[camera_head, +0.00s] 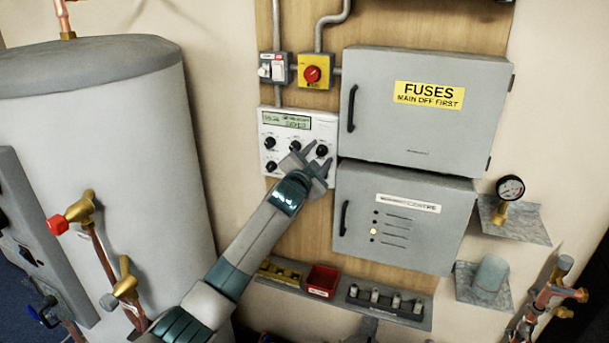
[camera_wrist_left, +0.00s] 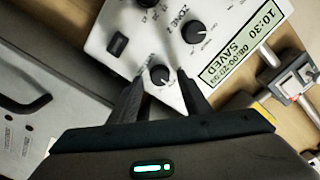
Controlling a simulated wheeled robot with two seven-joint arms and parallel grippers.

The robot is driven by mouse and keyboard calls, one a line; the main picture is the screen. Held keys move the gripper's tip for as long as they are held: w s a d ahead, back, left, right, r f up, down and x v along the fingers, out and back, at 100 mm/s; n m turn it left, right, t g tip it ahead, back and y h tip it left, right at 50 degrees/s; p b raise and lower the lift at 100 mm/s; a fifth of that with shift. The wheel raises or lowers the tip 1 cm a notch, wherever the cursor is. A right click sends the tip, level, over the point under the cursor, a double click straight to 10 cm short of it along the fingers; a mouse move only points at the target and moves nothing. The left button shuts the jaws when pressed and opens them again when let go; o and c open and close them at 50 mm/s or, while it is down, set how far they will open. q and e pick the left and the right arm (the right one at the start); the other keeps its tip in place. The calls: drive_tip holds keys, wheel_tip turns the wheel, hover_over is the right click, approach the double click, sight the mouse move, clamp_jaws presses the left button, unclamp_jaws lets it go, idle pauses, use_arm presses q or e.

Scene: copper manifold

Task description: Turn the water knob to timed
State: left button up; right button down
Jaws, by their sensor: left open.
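The white control panel (camera_head: 292,122) is on the wooden board and has a small green display (camera_head: 286,121) and several black knobs. My left gripper (camera_head: 319,156) is open at the panel's right side, by the rightmost black knob (camera_head: 322,150). In the left wrist view this knob (camera_wrist_left: 160,75) lies between the two fingertips, with a finger on each side; I cannot tell whether they touch it. Its label is too small to read, so I cannot confirm it is the water knob or its setting. My right gripper is out of view.
The grey fuse box (camera_head: 430,110) and a second grey box (camera_head: 400,225) stand out close to the panel's right. A yellow switch with a red knob (camera_head: 313,73) is above. A large grey tank (camera_head: 110,150) fills the left.

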use_arm(q)
drive_tip(key=b+v, duration=0.6)
drive_tip(key=v, duration=1.1)
